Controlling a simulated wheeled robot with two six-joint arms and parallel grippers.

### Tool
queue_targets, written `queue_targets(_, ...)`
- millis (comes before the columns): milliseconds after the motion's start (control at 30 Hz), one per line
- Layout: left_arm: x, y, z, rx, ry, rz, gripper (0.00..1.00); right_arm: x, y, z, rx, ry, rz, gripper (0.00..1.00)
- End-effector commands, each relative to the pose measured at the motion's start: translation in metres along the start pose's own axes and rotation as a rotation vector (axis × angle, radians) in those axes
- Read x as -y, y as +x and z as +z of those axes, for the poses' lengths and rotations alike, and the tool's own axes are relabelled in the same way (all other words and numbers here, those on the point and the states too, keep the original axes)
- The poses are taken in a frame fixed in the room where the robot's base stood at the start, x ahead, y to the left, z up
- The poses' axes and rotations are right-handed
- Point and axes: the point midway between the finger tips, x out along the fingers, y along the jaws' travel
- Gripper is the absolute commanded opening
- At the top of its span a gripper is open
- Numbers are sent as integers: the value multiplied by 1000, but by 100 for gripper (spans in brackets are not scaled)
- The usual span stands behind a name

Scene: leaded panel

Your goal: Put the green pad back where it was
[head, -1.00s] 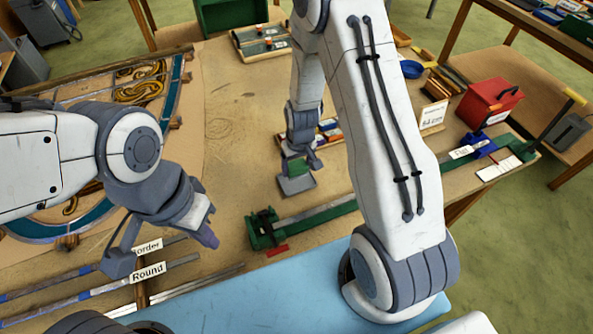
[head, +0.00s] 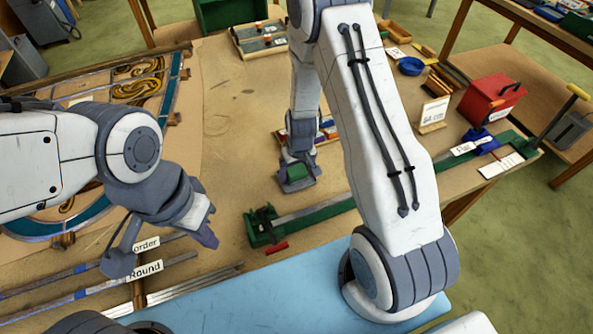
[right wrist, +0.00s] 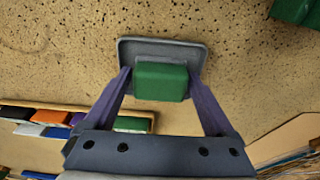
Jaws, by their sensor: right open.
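A green pad (right wrist: 162,81) sits on a shallow grey plate (right wrist: 160,49) on the table, in the middle of the right wrist view. In the head view the green pad (head: 298,171) is partly hidden by my right gripper. My right gripper (right wrist: 160,86) is open, one finger on each side of the pad; I cannot tell whether they touch it. My left gripper (head: 165,252) hangs at the left of the head view, with its fingers apart and nothing seen between them, well away from the pad.
A tray of coloured blocks (right wrist: 50,117), one of them green (right wrist: 132,124), stands close by. A leaded panel (head: 75,215) and strips labelled Round (head: 145,270) lie left. Bare table (head: 228,150) lies between.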

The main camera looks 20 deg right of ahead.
Motion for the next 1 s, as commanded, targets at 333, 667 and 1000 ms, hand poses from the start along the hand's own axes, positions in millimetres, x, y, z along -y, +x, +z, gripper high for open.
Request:
queue_targets(333, -1, -18, -1, 0, 3, 0, 0, 0, -40, -2, -5, -2, 0, 89)
queue_targets(667, 0, -4, 0, 0, 1, 0, 0, 0, -97, -2, -6, -1, 1, 89)
queue_targets(1000, 0, 0, 0, 0, 0, 0, 0, 11, -132, 2, -1, -25, -5, 89)
